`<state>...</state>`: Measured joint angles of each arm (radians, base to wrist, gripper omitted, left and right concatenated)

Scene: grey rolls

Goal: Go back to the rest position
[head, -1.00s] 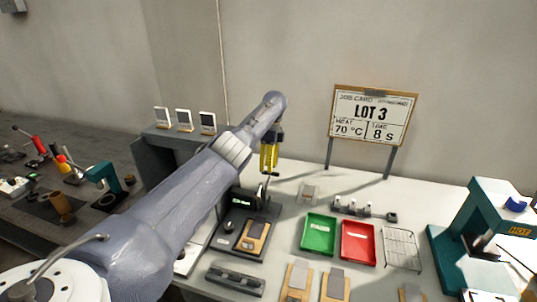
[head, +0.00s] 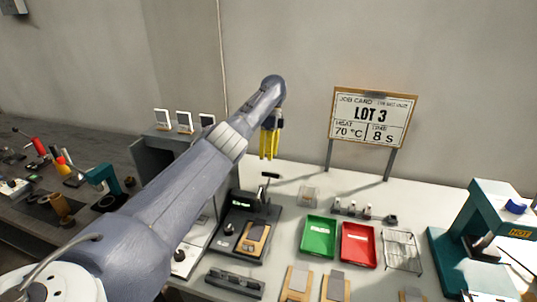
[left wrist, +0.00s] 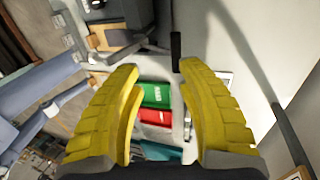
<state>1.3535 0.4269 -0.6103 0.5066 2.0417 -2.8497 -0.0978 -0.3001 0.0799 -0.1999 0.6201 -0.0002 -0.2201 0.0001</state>
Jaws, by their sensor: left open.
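My left gripper (head: 270,145) hangs with its yellow fingers pointing down above the back of the white table, behind and above the black press-like device (head: 245,217). In the left wrist view its yellow fingers (left wrist: 160,110) are spread apart with nothing held between them. Past the fingers I see the green tray (left wrist: 156,95) and the red tray (left wrist: 154,117) below. A small board with a grey plate (head: 255,237) lies on the black device's base. My right gripper is not in either view.
A job card sign (head: 373,118) reading LOT 3, 70 °C, 8 s stands at the back. The green tray (head: 318,237), red tray (head: 358,245) and wire rack (head: 402,251) lie on the table. A teal machine marked HOT (head: 495,215) stands at the right.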

